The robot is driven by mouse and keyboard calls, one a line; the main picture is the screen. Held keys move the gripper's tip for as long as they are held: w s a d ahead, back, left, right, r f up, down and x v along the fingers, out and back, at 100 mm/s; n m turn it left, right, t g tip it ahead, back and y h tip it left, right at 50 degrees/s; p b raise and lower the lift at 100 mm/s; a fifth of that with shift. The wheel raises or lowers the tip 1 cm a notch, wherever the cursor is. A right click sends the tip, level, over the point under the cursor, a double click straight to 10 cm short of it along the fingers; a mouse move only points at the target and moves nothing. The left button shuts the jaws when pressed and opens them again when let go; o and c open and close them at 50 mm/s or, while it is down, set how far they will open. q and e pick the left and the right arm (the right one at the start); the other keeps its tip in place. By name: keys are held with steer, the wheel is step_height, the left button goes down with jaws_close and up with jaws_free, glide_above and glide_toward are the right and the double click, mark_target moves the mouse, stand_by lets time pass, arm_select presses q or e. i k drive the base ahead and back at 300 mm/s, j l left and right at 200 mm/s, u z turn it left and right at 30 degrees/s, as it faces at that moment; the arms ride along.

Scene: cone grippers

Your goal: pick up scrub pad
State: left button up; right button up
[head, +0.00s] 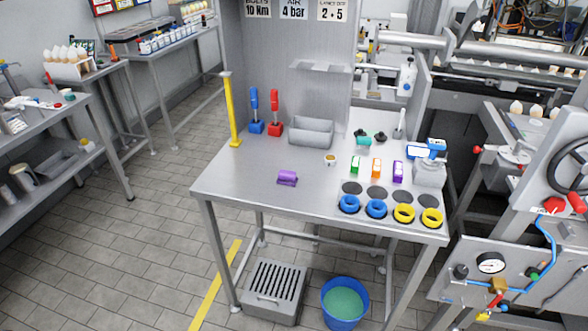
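A small purple piece (287,177) lies on the steel table (235,178), left of its middle and near the front edge. It may be the scrub pad, but it is too small to tell for sure. Neither my left nor my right gripper is in view.
A grey bin (311,132), a blue-handled tool (255,110) and a red-handled tool (275,112) stand at the back. Green, orange (376,168) and purple blocks and blue and yellow rings (404,214) fill the right. The table's left front is clear.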

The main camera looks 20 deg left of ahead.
mark_target(285, 178)
steer(key=z, duration=1.1)
steer(key=u, duration=1.8)
